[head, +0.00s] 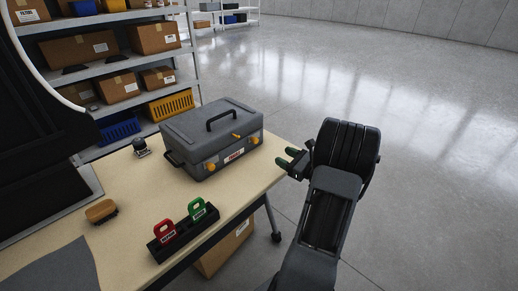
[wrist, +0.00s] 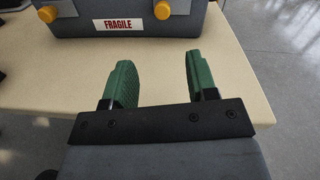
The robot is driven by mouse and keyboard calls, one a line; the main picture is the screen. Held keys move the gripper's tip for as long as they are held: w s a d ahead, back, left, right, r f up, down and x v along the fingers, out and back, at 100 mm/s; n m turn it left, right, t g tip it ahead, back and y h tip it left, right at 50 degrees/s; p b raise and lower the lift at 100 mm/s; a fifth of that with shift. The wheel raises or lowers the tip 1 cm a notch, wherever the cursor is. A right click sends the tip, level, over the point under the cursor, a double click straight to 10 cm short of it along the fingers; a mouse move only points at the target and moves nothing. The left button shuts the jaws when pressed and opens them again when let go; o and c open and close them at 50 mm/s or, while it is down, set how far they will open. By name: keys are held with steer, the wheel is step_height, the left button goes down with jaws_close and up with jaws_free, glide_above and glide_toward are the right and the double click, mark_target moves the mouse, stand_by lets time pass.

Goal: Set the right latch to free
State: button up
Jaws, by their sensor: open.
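A grey case (head: 205,128) with a black handle sits shut on the table. Its front carries a left latch (head: 211,167) and a right latch (head: 255,140), both with yellow knobs. In the wrist view the left latch (wrist: 47,14) and right latch (wrist: 162,10) flank a FRAGILE label (wrist: 117,24); their upper parts are cut off by the picture edge.
The table (head: 130,185) holds a black rack (head: 185,233) with red and green padlock-shaped tags, a brush (head: 101,211) and a small dark-and-silver item (head: 141,147). A shelf (head: 102,68) with boxes stands behind. The floor to the right is clear.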

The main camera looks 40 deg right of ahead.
mark_target(257, 142)
steer(key=b+x, duration=0.1)
steer(key=x, duration=1.2)
steer(key=shift+w+d, duration=0.1)
steer(key=shift+d, duration=0.1)
jaws_close()
